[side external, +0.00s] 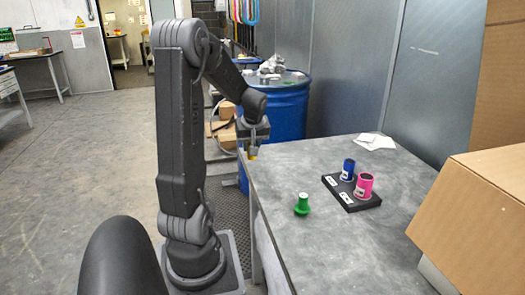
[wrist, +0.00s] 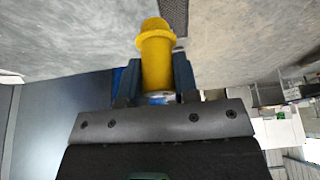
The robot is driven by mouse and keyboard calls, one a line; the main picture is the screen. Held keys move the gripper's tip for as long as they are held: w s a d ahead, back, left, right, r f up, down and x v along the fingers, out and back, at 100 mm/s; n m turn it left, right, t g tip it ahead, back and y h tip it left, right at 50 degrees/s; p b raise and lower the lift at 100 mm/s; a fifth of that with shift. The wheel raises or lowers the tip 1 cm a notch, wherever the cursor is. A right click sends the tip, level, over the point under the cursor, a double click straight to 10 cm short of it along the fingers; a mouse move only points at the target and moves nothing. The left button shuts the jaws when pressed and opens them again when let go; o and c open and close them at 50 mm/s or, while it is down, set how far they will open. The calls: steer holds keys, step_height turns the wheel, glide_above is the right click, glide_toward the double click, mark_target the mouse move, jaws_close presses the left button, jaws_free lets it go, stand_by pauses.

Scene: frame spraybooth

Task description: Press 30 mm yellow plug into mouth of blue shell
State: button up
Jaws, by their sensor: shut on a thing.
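The blue shell (side external: 348,169) stands upright on a black base (side external: 352,200) on the table, with its mouth facing up. The yellow plug (wrist: 156,50) is between the two fingers of my gripper (wrist: 157,75) in the wrist view, its flange near the fingertips. My gripper (side external: 253,150) is shut on it and hangs near the table's left edge in the side view, well left of the blue shell and apart from it.
A pink shell (side external: 364,186) stands beside the blue one on the same base. A green plug (side external: 302,204) stands on the table to the left. A cardboard box (side external: 480,215) is at the right, white sheets (side external: 373,141) lie behind, and a blue drum (side external: 288,112) stands beyond the table.

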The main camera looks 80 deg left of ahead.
steer(key=w+r+m+t, duration=0.1)
steer(key=w+r+m, duration=0.2)
steer(key=w, duration=1.1)
steer(key=w+d+m, duration=0.1)
steer(key=w+d, duration=0.1)
steer(key=w, duration=0.3)
steer(key=w+d+r+m+t, duration=0.1)
steer(key=w+d, duration=0.2)
steer(key=w, duration=0.3)
steer(key=w+d+r+m, duration=0.1)
steer(key=w+d, duration=0.2)
steer(key=w, duration=0.3)
steer(key=shift+w+d, duration=0.15)
steer(key=shift+w, duration=0.1)
steer(key=shift+f, duration=2.35)
steer(key=shift+f, duration=1.35)
steer(key=o, duration=1.1)
steer(key=shift+r, duration=0.1)
